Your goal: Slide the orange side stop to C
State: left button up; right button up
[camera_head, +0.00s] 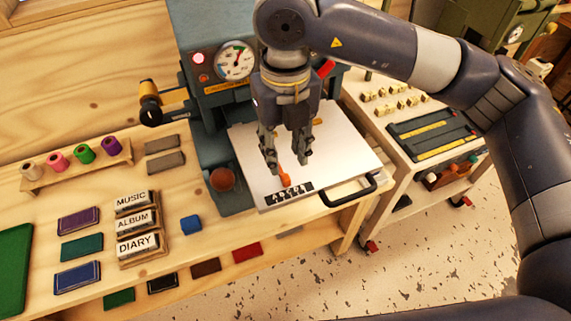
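The small orange side stop (285,180) sits near the front edge of the white plate (345,152), just behind a black strip with white markings (289,193). The markings are too small to read, so I cannot tell which one the stop is at. My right gripper (288,164) points down over the plate. Its two fingers are apart, with the tips just behind and above the stop. I cannot tell whether a finger touches it. My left gripper is not in view.
A black handle (350,191) juts from the plate's front right. Foil rolls (84,153), word blocks (137,243) and coloured books lie left. A cart (400,119) stands right.

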notch_tip(320, 180, up, 5)
dwell(0.8)
